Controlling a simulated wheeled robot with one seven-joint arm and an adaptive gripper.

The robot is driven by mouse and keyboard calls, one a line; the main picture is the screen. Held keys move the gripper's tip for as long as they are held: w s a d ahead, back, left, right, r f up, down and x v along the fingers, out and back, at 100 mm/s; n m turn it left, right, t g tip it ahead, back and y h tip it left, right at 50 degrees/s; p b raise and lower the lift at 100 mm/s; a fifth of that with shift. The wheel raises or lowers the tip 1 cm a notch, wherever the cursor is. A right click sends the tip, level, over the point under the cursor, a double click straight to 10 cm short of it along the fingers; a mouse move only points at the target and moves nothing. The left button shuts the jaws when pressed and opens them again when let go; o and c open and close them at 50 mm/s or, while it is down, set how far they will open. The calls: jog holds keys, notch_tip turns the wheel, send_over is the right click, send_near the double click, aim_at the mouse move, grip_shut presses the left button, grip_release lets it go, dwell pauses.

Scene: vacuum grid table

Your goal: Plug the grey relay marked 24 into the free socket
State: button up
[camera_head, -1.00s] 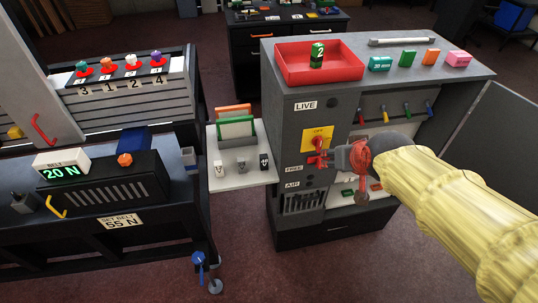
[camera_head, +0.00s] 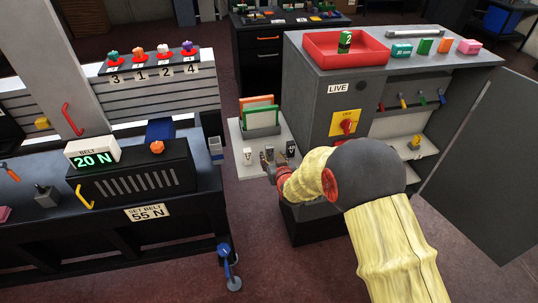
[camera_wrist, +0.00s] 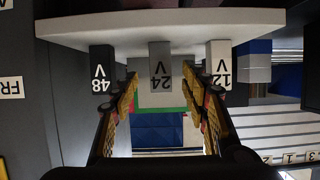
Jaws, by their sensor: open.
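The grey relay marked 24 (camera_wrist: 161,62) stands on the small side shelf (camera_wrist: 200,20), between the black relay marked 48 (camera_wrist: 101,68) and the white relay marked 12 (camera_wrist: 219,65). The wrist view is upside down. My gripper (camera_wrist: 162,84) is open, with one finger on each side of the grey relay; I cannot tell whether they touch it. In the head view my gripper (camera_head: 269,169) is at the shelf, in front of the grey relay (camera_head: 269,152). My arm hides the free socket in the head view; part of its label (camera_wrist: 10,87) shows in the wrist view.
The white relay (camera_head: 248,156) and black relay (camera_head: 291,148) stand close beside the fingers. Green and orange cards (camera_head: 262,115) stand behind on the shelf. The grey cabinet (camera_head: 310,100) with its red-yellow switch (camera_head: 345,123) is to the right.

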aim_at(270, 153)
jog(key=shift+b+x, duration=0.85)
jog(key=shift+x, duration=1.9)
jog(key=shift+r, duration=0.15)
jog(key=shift+c, duration=1.3)
grip_shut()
